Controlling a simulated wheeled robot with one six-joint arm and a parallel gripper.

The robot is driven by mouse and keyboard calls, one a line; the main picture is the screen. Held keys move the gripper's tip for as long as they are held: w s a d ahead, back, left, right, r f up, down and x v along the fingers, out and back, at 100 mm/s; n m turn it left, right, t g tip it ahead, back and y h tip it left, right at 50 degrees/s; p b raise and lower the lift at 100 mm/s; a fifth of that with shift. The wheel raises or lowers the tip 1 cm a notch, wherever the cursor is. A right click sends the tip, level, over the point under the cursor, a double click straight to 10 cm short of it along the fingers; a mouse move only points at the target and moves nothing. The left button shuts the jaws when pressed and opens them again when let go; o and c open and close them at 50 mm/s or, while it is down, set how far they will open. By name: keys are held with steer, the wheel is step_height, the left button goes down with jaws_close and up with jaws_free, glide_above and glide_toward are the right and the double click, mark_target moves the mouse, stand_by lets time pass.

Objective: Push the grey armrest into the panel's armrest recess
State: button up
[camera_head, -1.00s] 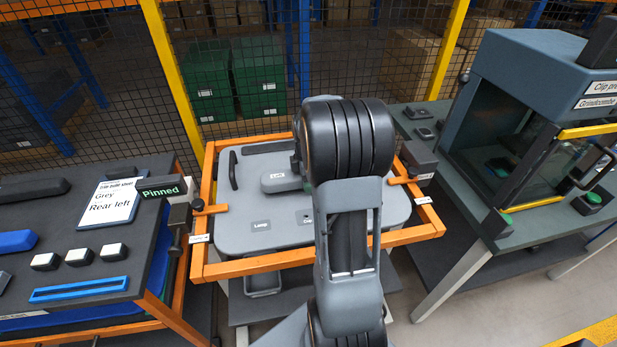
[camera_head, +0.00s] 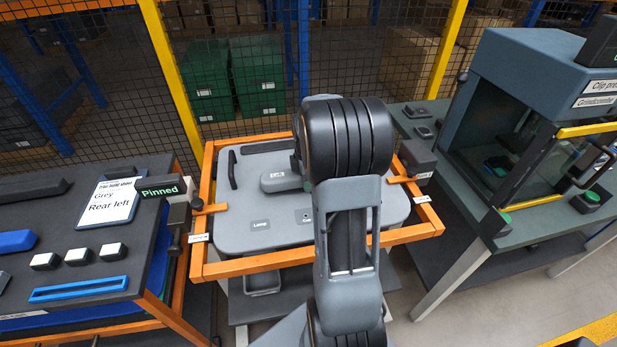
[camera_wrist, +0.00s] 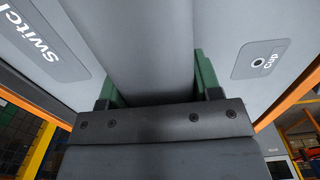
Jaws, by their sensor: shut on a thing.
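The grey panel (camera_head: 262,208) lies in an orange frame in the head view, with a dark handle and labelled spots on it. In the wrist view the panel shows close up (camera_wrist: 285,30), with the labels "Switch" and "Cup" on either side. My gripper (camera_wrist: 158,88) has green fingers, shut on the grey armrest (camera_wrist: 155,45), which runs up the middle of the wrist view. The armrest lies over or against the panel; I cannot tell whether it sits in the recess, which is hidden. In the head view my arm hides the gripper and the armrest.
Orange frame bars (camera_head: 255,266) border the panel, with dark clamps (camera_head: 180,218) and (camera_head: 417,160) at its sides. A table (camera_head: 135,250) with loose parts and a sheet (camera_head: 107,202) stands left. The clip press (camera_head: 540,85) stands right. A mesh fence is behind.

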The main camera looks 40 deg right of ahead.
steer(key=shift+f+b, duration=0.55)
steer(key=shift+f, duration=0.2)
stand_by(1.1)
